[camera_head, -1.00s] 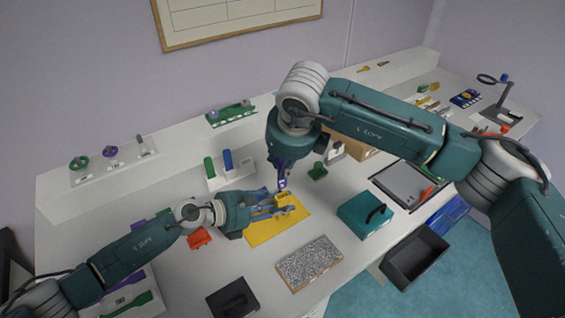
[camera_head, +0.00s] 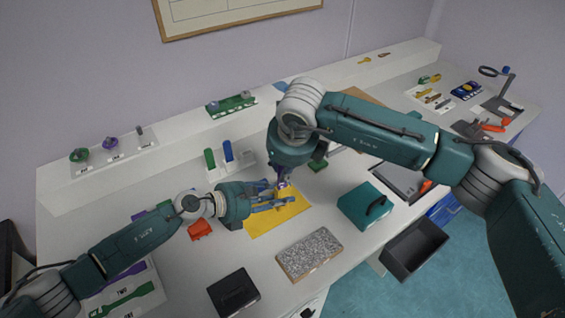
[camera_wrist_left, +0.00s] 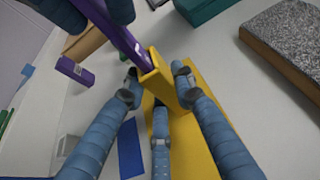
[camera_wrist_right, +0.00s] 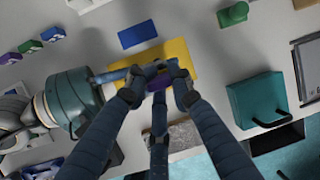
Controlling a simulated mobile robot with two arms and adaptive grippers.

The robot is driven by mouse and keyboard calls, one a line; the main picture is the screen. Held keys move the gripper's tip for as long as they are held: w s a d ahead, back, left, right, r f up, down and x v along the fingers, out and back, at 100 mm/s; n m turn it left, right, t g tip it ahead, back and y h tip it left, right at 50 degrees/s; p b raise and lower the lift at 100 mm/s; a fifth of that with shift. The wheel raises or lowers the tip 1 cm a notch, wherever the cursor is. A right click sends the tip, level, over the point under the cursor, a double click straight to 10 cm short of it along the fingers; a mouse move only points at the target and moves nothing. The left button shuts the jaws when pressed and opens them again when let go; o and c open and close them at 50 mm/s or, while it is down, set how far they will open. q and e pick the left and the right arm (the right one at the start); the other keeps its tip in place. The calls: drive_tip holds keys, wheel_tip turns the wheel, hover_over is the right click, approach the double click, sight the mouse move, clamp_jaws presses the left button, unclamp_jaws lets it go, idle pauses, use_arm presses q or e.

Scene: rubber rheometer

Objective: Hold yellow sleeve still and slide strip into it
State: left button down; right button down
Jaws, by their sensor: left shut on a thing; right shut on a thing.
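The yellow sleeve (camera_wrist_left: 168,85) stands upright on a yellow base plate (camera_head: 262,228), its mouth upward. My left gripper (camera_head: 270,204) is shut on the sleeve from the side, with blue fingers around it in the left wrist view. The purple strip (camera_wrist_left: 122,40) comes down at a slant in the left wrist view, and its lower end is at the sleeve's mouth, seemingly just inside it. My right gripper (camera_wrist_right: 160,88) is shut on the strip above the sleeve. In the right wrist view the fingers hide most of the strip and sleeve.
A speckled grey block (camera_head: 309,254) lies in front of the base plate, and a teal case (camera_head: 365,205) stands to its right. A black box (camera_head: 233,292) is near the front edge. A rack with green and blue uprights (camera_head: 229,152) stands behind my left gripper.

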drive_tip(key=shift+f, duration=0.3)
drive_tip(key=shift+f, duration=0.2)
drive_tip(key=shift+f, duration=1.45)
drive_tip(key=c, duration=1.4)
unclamp_jaws()
drive_tip(key=v, duration=1.2)
use_arm(q)
drive_tip(key=c, duration=1.4)
unclamp_jaws()
drive_tip(key=shift+o, duration=0.2)
